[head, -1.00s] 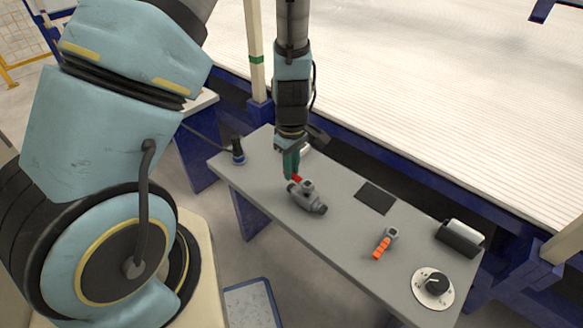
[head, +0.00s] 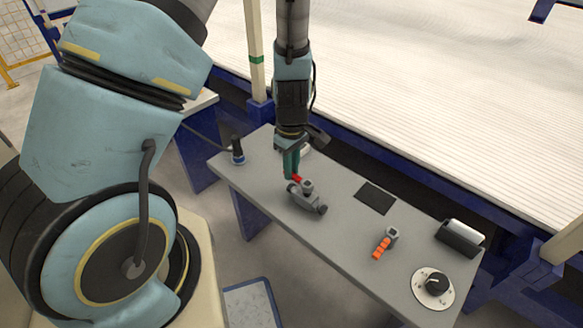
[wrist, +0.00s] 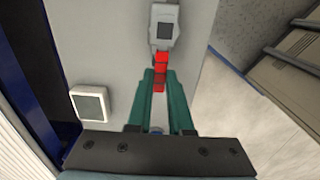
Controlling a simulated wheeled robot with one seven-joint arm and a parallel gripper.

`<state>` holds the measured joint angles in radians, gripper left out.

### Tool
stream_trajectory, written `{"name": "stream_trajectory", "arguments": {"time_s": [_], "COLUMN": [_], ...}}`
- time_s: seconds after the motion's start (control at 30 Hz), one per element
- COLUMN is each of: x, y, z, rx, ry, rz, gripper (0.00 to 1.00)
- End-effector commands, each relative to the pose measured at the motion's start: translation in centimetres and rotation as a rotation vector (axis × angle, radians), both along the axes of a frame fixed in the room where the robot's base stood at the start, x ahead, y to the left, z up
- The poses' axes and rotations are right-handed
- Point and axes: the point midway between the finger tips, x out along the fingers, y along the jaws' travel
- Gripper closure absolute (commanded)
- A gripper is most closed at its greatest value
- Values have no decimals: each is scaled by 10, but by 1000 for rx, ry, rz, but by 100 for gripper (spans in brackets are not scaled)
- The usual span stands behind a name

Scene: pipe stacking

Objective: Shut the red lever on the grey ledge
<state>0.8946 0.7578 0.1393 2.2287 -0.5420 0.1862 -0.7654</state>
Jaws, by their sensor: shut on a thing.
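The red lever (head: 297,178) sticks out from a grey valve (head: 308,199) that lies on the grey ledge (head: 338,221). My gripper (head: 291,175) points down at the lever's end, with green fingers. In the wrist view, the red lever (wrist: 161,59) runs from the grey valve body (wrist: 164,28) back between the two fingertips of my gripper (wrist: 161,76). The fingers are shut on the lever. In the head view the fingers hide part of it.
On the ledge to the right are a dark flat pad (head: 375,197), an orange-handled part (head: 382,247), a round dial (head: 434,286) and a dark block with a light roller (head: 460,238). A dark knob (head: 238,151) stands at the left end. A blue rail borders the ledge behind.

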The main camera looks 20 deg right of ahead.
Motion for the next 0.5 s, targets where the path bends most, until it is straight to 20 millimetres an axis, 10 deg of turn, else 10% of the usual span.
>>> {"name": "stream_trajectory", "arguments": {"time_s": [0.5], "x": [5], "y": [-10], "z": [2], "rx": [0], "ry": [0], "rz": [-201], "gripper": [100]}}
